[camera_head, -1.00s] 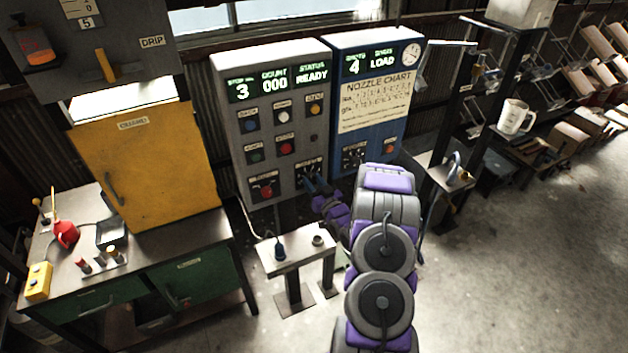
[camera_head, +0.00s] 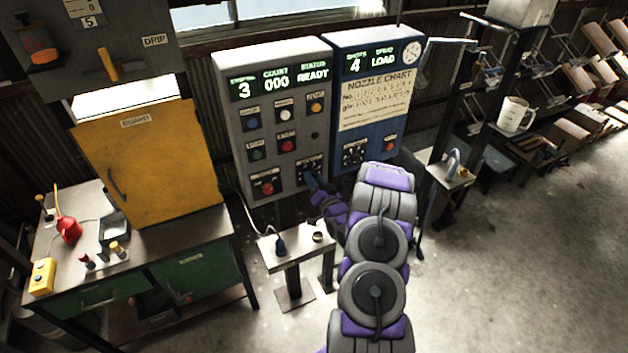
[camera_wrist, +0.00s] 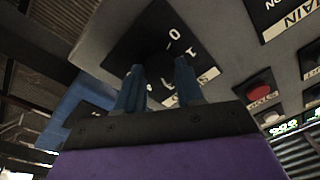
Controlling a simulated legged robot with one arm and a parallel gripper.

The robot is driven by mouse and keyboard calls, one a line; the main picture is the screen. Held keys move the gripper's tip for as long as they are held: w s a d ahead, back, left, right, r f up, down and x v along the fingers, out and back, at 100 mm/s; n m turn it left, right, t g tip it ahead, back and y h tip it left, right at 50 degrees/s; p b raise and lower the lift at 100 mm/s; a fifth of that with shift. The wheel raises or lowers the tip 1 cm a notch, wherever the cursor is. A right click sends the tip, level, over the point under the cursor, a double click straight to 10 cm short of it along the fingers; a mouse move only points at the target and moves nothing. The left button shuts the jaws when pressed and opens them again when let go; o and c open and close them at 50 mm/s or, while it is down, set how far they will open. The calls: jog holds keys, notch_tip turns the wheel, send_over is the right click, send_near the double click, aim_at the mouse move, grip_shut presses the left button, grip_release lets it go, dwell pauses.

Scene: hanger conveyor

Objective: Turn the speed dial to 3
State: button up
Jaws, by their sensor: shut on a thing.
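The grey control panel (camera_head: 222,95) stands at the centre of the head view, with a green display (camera_head: 275,82) reading 3, 000 and READY. A dark dial (camera_head: 309,167) is at its lower right, partly hidden by my gripper (camera_head: 313,184). In the wrist view, the two blue fingers of my gripper (camera_wrist: 158,75) straddle the dark dial (camera_wrist: 157,60) and are shut on it. White scale marks and a partly hidden label show around the dial. The dial's pointer is too dark to read.
A red button (camera_head: 267,187) sits left of the dial, with several coloured buttons above. A blue panel (camera_head: 372,150) adjoins on the right. A bench with a yellow cabinet (camera_head: 150,165) is at left.

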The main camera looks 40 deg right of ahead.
jog(key=shift+s+f, duration=0.1)
jog(key=shift+f, duration=0.05)
jog(key=o, duration=1)
jog(key=shift+d, duration=0.15)
jog(key=v, duration=1.7)
jog(key=shift+s, duration=0.1)
